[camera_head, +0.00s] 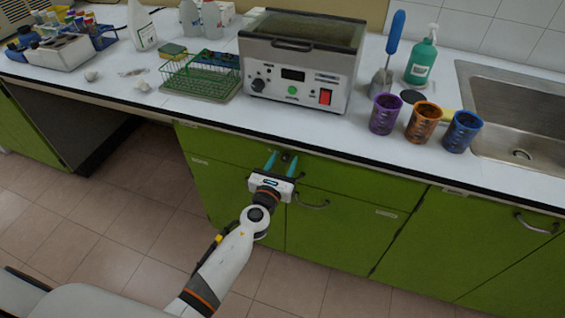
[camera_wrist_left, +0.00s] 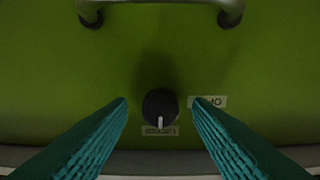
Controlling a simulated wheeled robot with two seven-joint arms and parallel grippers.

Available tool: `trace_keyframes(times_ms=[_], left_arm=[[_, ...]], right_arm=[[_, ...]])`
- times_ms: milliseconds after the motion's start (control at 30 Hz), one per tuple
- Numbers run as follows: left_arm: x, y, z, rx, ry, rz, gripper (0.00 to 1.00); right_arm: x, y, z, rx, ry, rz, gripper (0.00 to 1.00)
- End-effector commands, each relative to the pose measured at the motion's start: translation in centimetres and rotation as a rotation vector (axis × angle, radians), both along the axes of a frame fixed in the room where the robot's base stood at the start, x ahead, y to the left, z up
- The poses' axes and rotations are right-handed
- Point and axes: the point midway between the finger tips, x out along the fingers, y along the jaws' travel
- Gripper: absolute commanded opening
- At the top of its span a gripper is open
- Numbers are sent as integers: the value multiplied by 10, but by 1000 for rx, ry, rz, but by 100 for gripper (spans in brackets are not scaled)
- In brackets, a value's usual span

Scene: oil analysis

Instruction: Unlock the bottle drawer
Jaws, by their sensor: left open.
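The green bottle drawer front (camera_head: 225,150) is under the white counter, and it fills the left wrist view (camera_wrist_left: 60,70). A round black lock knob (camera_wrist_left: 160,106) with a white pointer line sits on it. The line points toward the picture's bottom, at a small label (camera_wrist_left: 160,130) whose text I cannot read surely. A second label (camera_wrist_left: 210,101) is partly covered by a fingertip. My left gripper (camera_head: 281,162) is open with teal fingers in front of the drawer. In the wrist view its fingertips (camera_wrist_left: 160,102) are on either side of the knob, with gaps. My right gripper is not in view.
A metal handle (camera_wrist_left: 160,2) shows at the wrist view's top edge. The counter edge (camera_head: 250,122) is just above my gripper. On the counter are a grey bath machine (camera_head: 270,95), a green rack (camera_head: 185,80), and purple (camera_head: 385,115), orange (camera_head: 423,123) and blue (camera_head: 462,132) cups.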

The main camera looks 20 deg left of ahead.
Motion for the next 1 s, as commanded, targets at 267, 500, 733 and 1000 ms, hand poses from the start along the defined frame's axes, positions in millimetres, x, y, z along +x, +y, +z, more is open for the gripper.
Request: trace_keyframes(times_ms=[267, 500, 733, 1000], left_arm=[[0, 0, 0, 0, 0, 0, 26], [0, 0, 0, -2, 0, 0, 1], [-1, 0, -1, -44, 2, 0, 2], [-1, 1, -2, -209, 7, 0, 2]], right_arm=[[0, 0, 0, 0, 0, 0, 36], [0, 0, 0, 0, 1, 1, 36], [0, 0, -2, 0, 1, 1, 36], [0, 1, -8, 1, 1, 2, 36]])
